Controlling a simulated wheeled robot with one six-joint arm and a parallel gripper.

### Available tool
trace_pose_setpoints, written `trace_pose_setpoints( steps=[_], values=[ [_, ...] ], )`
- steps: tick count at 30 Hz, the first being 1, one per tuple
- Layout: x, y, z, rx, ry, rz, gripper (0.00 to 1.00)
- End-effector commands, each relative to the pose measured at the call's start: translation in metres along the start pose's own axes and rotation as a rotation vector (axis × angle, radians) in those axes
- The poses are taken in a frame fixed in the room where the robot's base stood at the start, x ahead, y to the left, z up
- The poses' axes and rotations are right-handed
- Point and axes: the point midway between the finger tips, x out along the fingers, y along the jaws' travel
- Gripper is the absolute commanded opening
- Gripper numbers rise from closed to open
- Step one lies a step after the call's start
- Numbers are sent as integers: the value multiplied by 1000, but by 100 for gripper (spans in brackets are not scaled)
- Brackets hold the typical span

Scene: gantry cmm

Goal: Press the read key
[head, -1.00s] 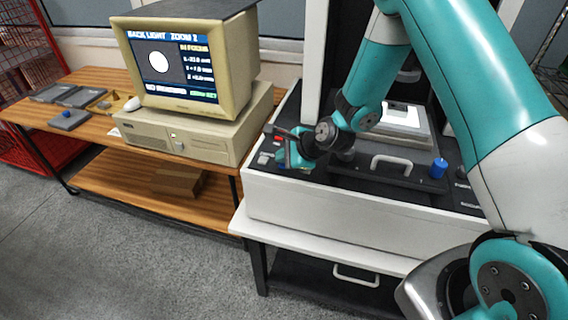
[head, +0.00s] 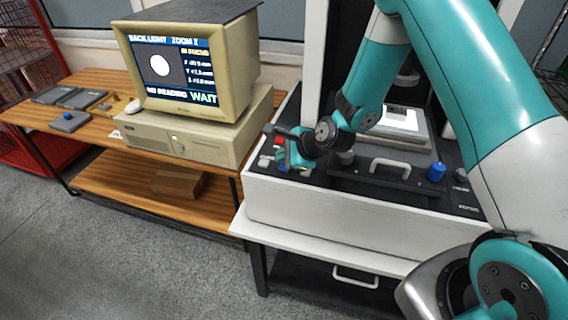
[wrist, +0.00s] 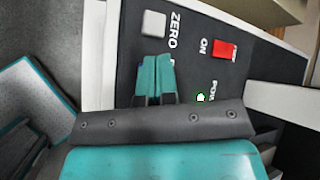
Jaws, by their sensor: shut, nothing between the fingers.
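My gripper (head: 286,160) is shut and empty, low over the left end of the machine's dark control panel (wrist: 190,28). In the wrist view its teal fingers (wrist: 157,62) point at the panel just below a pale grey key (wrist: 154,23) beside the word ZERO. No key labelled READ is legible; the fingers hide the panel under them, and I cannot tell whether they touch anything. The monitor (head: 186,68) shows "BACK LIGHT", "ZOOM 2", "IN FOCUS", "NO READING" and "WAIT".
A red switch (wrist: 225,49) marked ON and a lit green lamp (wrist: 201,97) sit right of the fingers. A blue knob (head: 437,172) and a pale handle (head: 390,165) are farther right. The wooden bench (head: 90,118) with the beige computer (head: 195,135) stands left.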

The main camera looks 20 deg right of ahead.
Motion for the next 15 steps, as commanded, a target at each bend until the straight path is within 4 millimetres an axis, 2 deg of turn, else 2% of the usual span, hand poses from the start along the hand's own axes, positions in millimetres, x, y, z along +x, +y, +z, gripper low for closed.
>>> trace_pose_setpoints(
  steps=[9, 15],
  values=[
    [-1, 0, 1, 0, 0, 0, 0],
    [-12, -9, 9, 0, 0, -1, 0]
  ],
)
